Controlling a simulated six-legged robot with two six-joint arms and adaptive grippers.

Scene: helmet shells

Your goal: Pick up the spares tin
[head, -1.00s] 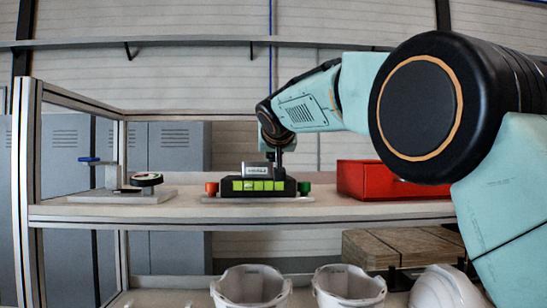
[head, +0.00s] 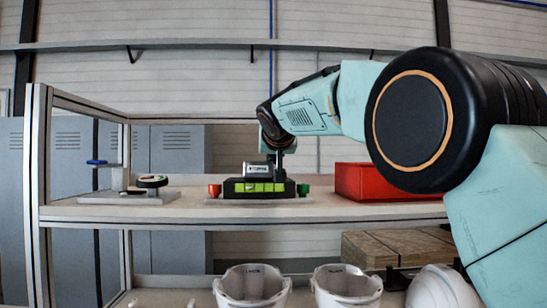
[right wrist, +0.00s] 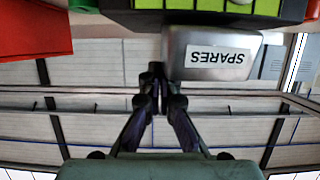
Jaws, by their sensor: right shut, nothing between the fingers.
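The spares tin (head: 259,169) is a small silver-grey box with a white label, at the top of a black block with lime-green squares (head: 258,187) on the upper shelf. In the right wrist view the tin (right wrist: 220,55) appears upside down with its label reading SPARES. My right gripper (head: 279,168) is just right of the tin in the head view. In the right wrist view its fingers (right wrist: 158,78) are closed together and empty, beside the tin. Whether they touch it is unclear. My left gripper is out of view.
A red box (head: 364,181) stands to the right, and a fixture with a blue handle (head: 97,163) to the left. White helmet shells (head: 251,287) are on the lower shelf. Shelf between fixture and block is clear.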

